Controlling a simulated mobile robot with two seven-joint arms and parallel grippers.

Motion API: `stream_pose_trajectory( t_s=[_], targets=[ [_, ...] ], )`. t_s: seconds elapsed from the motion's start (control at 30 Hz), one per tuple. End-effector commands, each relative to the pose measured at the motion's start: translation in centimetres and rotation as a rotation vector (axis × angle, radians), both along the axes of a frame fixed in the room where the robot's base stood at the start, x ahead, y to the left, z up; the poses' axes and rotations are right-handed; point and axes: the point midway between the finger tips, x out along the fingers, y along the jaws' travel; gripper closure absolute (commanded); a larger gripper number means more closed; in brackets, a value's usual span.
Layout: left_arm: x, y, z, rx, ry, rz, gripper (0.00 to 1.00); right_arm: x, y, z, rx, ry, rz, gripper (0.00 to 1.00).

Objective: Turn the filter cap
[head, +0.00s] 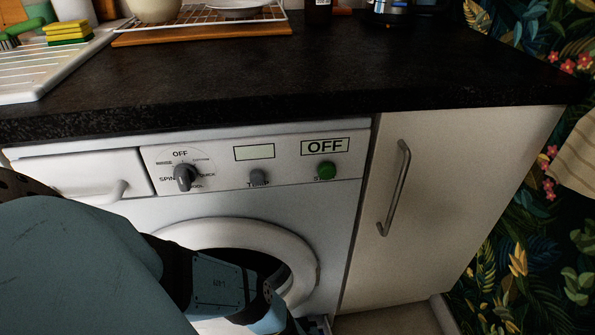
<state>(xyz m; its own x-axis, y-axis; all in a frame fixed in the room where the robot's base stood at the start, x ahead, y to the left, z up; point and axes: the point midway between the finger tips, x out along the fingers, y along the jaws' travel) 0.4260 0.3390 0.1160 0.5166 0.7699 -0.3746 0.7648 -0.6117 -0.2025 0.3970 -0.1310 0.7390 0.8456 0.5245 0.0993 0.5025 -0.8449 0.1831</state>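A white washing machine (338,202) stands under the dark worktop, with its round door (303,254) in the lower middle of the head view. I see no filter cap; the low part of the machine is hidden by my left arm and cut off by the frame's bottom edge. My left arm reaches in from the lower left, across the door. My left gripper (316,325) is low, in front of the machine below the door's right part, mostly hidden or cut off, so its fingers cannot be made out. My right gripper is out of view.
A cupboard door (440,205) with a metal handle (395,188) adjoins on the right. The worktop (300,70) overhangs above.

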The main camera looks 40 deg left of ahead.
Motion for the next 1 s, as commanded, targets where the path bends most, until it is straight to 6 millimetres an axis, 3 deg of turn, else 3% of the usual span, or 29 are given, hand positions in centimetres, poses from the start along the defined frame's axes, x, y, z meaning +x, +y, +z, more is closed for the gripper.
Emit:
stream_pose_trajectory(
  t_s=[0.03, 0.1, 0.33, 0.7, 1.0],
  targets=[
    [0.00, 0.01, 0.00, 0.000, 0.000, 0.000, 0.86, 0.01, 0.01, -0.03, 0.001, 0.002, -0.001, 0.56],
    [0.00, 0.01, 0.00, 0.000, 0.000, 0.000, 1.00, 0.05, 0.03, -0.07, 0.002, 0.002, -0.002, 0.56],
    [-0.01, 0.02, 0.08, -0.023, -0.030, -0.001, 1.00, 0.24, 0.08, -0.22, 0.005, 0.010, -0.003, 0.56],
    [-0.40, 0.30, 0.02, -0.247, -0.309, -0.003, 1.00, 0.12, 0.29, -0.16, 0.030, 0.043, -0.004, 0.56],
    [-0.46, 0.42, -0.03, -0.311, -0.389, 0.000, 1.00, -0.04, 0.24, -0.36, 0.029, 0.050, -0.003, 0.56]
  ],
)
